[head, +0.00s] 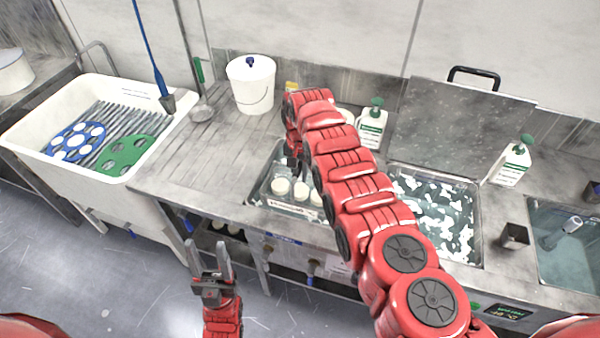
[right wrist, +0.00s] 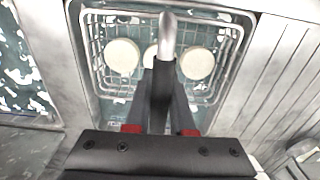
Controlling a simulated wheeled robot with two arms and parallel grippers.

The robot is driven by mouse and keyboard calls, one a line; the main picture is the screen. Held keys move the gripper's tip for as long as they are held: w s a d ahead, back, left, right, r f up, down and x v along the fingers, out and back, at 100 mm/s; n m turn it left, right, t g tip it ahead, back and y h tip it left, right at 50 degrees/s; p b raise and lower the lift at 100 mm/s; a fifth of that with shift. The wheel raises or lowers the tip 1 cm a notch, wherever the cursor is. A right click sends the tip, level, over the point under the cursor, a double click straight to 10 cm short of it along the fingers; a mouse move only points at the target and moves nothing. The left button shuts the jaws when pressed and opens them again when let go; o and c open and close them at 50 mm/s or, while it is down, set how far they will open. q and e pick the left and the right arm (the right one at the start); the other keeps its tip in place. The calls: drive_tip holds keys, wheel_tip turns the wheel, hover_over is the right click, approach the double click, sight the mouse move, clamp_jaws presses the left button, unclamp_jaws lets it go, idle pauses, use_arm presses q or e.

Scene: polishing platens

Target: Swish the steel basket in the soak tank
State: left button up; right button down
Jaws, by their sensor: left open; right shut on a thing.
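The steel basket (right wrist: 235,52) is a wire basket holding several round cream discs. In the head view the discs show in the left basin (head: 256,193) of the steel counter. The basket sits inside this basin; whether it touches the bottom I cannot tell. My right gripper (right wrist: 163,85) is shut on the basket's upright steel handle (right wrist: 167,35), above the discs. In the head view my right gripper (head: 295,158) is partly hidden by its own arm. My left gripper (head: 208,246) is open and empty, low in front of the counter.
A foamy basin (head: 435,212) lies right of the basket's basin, and a clear-water basin (head: 570,245) at the far right. A white bucket (head: 251,88), bottles (head: 372,125) and a raised steel lid (head: 450,130) stand behind. The ribbed drainboard (head: 195,150) is mostly clear.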

wheel_tip(320, 180, down, 14)
drive_tip(key=b, duration=1.2)
drive_tip(key=shift+r+b, duration=0.15)
drive_tip(key=shift+b, duration=0.25)
drive_tip(key=shift+r, duration=0.1)
idle(0.6)
idle(1.3)
idle(1.2)
